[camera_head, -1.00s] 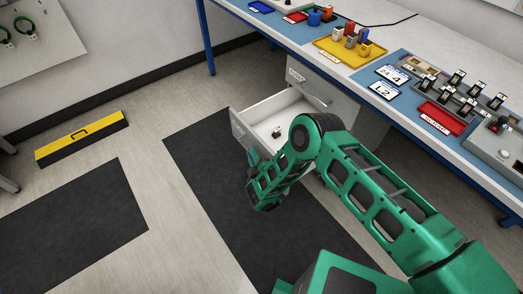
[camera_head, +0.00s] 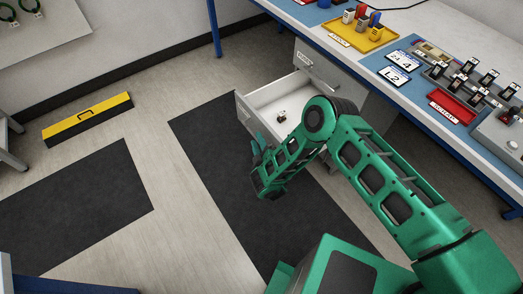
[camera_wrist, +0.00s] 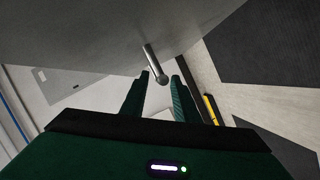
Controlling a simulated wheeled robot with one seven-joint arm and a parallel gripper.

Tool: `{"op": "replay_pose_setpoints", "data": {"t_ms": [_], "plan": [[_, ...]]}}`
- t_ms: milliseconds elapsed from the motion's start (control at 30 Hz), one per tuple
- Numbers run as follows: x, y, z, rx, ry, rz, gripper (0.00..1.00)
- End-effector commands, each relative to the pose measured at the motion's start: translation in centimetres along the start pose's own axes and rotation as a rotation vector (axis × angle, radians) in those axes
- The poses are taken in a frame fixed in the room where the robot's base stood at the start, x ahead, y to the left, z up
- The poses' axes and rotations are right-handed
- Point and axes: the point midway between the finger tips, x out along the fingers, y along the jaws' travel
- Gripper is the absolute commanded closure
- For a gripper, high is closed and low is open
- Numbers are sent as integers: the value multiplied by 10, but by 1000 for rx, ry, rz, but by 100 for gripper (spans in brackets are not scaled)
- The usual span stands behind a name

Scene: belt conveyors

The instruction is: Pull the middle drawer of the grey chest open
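The grey chest (camera_head: 345,88) stands under the workbench. A drawer (camera_head: 262,98) below its shut top drawer (camera_head: 318,72) is pulled well out, its white inside showing with a small dark item (camera_head: 281,117) in it. My gripper (camera_head: 257,146) is low in front of this drawer's front panel; my arm hides part of it. In the wrist view, a round bar handle (camera_wrist: 152,57) stands out from a grey panel (camera_wrist: 95,30). The two fingers of my gripper (camera_wrist: 160,77) are apart on either side of the handle's end, with gaps showing.
The blue-edged workbench (camera_head: 440,112) holds a yellow tray (camera_head: 378,38) and a red tray (camera_head: 452,107) among other parts. A yellow-and-black box (camera_head: 88,118) lies on the floor at left. Dark mats (camera_head: 215,165) and open floor lie in front of the chest.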

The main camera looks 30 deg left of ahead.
Motion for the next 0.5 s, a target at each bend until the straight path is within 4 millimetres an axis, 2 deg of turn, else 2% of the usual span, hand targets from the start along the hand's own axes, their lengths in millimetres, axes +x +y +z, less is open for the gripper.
{"op": "replay_pose_setpoints", "data": {"t_ms": [200, 500], "plan": [[-33, 0, 3, 6, -5, -3, 72], [-65, -1, 5, 5, -6, -3, 72]]}}
